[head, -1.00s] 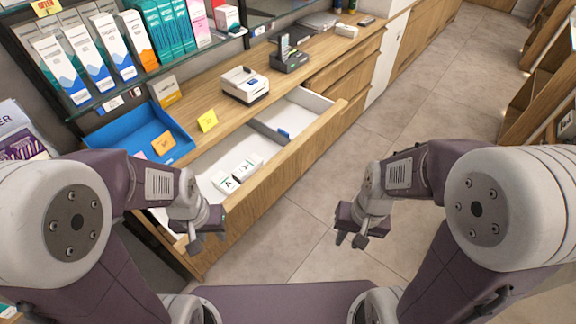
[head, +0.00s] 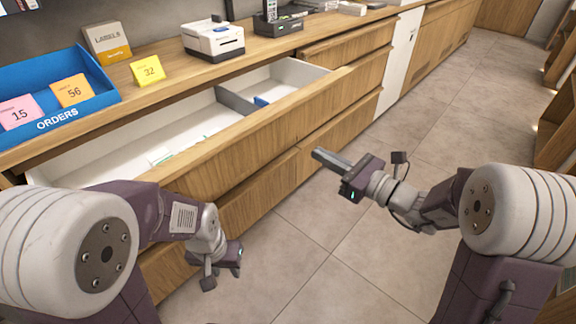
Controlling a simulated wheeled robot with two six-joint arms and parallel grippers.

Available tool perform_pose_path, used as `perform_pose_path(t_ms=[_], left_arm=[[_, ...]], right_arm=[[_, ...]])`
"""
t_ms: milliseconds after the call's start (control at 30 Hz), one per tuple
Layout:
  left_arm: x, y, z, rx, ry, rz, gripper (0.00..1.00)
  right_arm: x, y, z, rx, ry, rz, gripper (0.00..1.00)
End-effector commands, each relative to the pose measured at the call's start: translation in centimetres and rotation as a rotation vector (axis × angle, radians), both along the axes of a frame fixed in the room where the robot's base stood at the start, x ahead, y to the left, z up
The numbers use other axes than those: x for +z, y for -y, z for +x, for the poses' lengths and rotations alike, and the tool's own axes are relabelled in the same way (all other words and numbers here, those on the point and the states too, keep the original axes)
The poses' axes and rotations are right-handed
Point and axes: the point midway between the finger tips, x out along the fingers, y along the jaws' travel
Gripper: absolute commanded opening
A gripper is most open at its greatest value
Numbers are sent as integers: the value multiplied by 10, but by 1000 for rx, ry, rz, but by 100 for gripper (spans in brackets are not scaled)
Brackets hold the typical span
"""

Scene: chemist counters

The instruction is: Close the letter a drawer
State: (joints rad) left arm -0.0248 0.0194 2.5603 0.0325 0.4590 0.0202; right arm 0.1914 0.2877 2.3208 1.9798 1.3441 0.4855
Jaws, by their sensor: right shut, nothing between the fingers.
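The open drawer (head: 318,116) juts out from the wooden counter; its white inside is split by a grey divider. In the near section, pale boxes (head: 172,152) are partly hidden behind the drawer front. A small blue item (head: 261,101) lies in the far section. No letter is readable on the drawer. My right gripper (head: 318,155) is shut and empty, its fingertips pointing left at the wooden front below the open drawer, apparently just short of it. My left gripper (head: 238,262) hangs low in front of the counter, pointing down; its finger gap is unclear.
On the counter stand a blue orders tray (head: 75,112), a yellow note (head: 148,72), a label box (head: 107,40), a printer (head: 213,40) and a card terminal (head: 280,20). Tiled floor (head: 440,110) is free to the right, with wooden shelving beyond.

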Motion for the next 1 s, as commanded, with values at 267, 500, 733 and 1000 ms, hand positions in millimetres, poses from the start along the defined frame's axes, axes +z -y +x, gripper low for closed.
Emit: perform_pose_path(t_ms=[267, 500, 733, 1000], left_arm=[[-12, 0, 0, 0, 1, 0, 36], [-26, 0, 0, 0, 1, 0, 36], [-40, 0, 0, 0, 1, 0, 36], [-52, 0, 0, 0, 1, 0, 36]], right_arm=[[-13, 2, 2, -7, -1, -2, 0], [-16, -29, 24, -2, 2, -3, 0], [-16, -69, 55, -2, 0, -3, 0], [-14, -101, 81, -5, 0, -2, 0]])
